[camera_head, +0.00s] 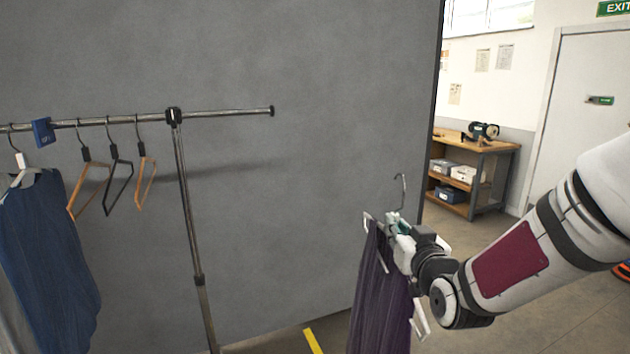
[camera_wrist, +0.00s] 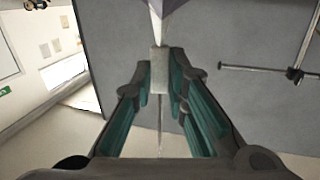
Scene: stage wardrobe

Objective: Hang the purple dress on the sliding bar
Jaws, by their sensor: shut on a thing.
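The purple dress (camera_head: 378,297) hangs from a hanger with a metal hook (camera_head: 401,188) pointing up, at the lower middle right of the head view. My gripper (camera_head: 398,232) is shut on the hanger just below its hook. In the wrist view my gripper (camera_wrist: 160,75) has its fingers closed on a pale block of the hanger (camera_wrist: 158,68). The sliding bar (camera_head: 228,112) sticks out to the right of the rack's upright post and is empty. The dress is to the right of the bar's end and lower than it, apart from it.
The rack's main rail (camera_head: 62,124) holds a blue garment (camera_head: 45,250), a blue tag (camera_head: 43,132) and several empty hangers (camera_head: 118,175). The upright post (camera_head: 190,230) stands left of centre. A grey wall panel (camera_head: 310,150) is behind. A wooden workbench (camera_head: 478,150) stands at the back right.

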